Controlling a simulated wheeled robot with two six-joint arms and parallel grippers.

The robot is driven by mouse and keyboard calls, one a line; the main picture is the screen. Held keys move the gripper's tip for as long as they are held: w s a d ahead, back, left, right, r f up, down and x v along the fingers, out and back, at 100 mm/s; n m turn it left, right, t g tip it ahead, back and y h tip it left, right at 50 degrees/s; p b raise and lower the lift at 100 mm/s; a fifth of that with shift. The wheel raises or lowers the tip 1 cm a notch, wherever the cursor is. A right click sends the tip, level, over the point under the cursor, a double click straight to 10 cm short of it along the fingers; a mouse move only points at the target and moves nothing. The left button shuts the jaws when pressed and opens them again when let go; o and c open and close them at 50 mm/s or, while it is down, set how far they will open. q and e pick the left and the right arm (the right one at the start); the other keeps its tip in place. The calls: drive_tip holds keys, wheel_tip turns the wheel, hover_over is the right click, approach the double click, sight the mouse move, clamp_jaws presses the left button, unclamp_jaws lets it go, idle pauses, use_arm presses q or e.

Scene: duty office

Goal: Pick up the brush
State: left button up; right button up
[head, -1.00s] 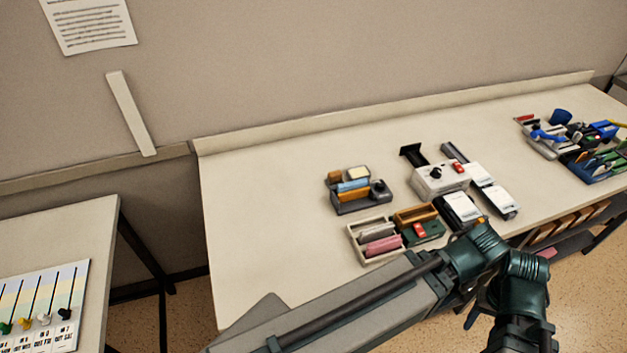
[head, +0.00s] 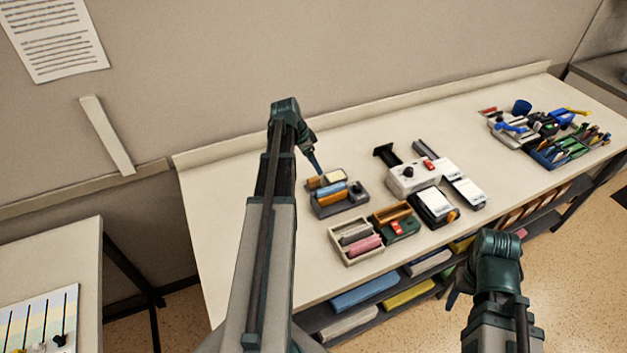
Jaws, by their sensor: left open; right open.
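No item can be surely told as the brush at this size. A dark tray (head: 350,208) on the long table holds small orange, blue and cream-topped blocks. My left gripper (head: 316,166) is open and points down just above the back left of this tray; its fingers are small and dark, and the gap between them is hard to see. In front stands a beige box (head: 337,246) with grey and pink blocks. My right gripper (head: 453,292) is open and empty, low in front of the table's edge.
The long table (head: 225,205) has free room at its left. A white device (head: 414,178) and a dark green box (head: 404,228) stand right of the tray. Organisers with tools (head: 566,150) fill the far right. A shelf below holds coloured bundles (head: 365,292).

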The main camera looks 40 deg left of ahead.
use_arm(q)
approach(313, 178)
drive_tip(key=shift+t, duration=0.3)
drive_tip(key=b+x, duration=0.3)
drive_tip(key=b, duration=0.1)
drive_tip(key=b+x, duration=0.7)
drive_tip(key=b, duration=0.1)
drive_tip(key=shift+s+d+f+b, duration=0.1)
drive_tip(key=shift+s+f+b, duration=0.1)
drive_tip(key=shift+f+b, duration=0.15)
drive_tip(key=shift+r, duration=0.15)
drive_tip(key=shift+c, duration=0.3)
clamp_jaws()
